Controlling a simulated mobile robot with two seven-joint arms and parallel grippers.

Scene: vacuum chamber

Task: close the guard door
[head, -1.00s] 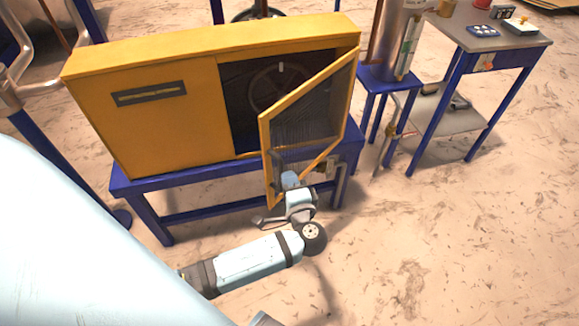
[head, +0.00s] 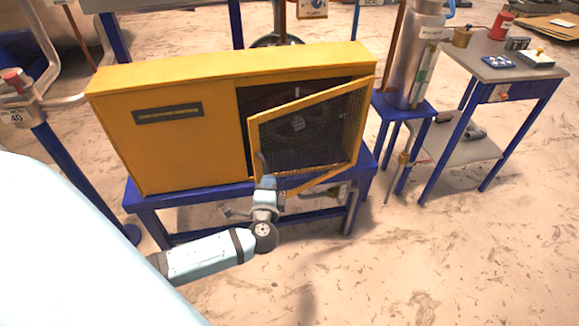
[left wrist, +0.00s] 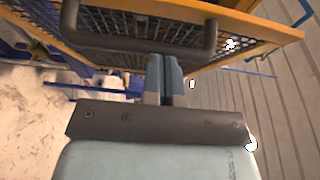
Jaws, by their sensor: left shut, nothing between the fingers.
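The guard door (head: 325,122) is a yellow-framed mesh panel, hinged at the right of the yellow cabinet's dark opening. It stands partly open, its free left edge out from the cabinet front. My left gripper (head: 267,180) is at the lower left of the door, on its outer side. In the left wrist view, its blue-grey fingers (left wrist: 165,72) are shut together with nothing between them. They are right by the grey bar handle (left wrist: 140,50) on the door; whether they touch it I cannot tell. My right gripper is not in view.
The yellow cabinet (head: 165,145) sits on a blue bench frame (head: 160,203). At the right are a metal cylinder (head: 416,70) on a blue stand and a grey-topped table (head: 490,72) with small items. The floor in front is clear.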

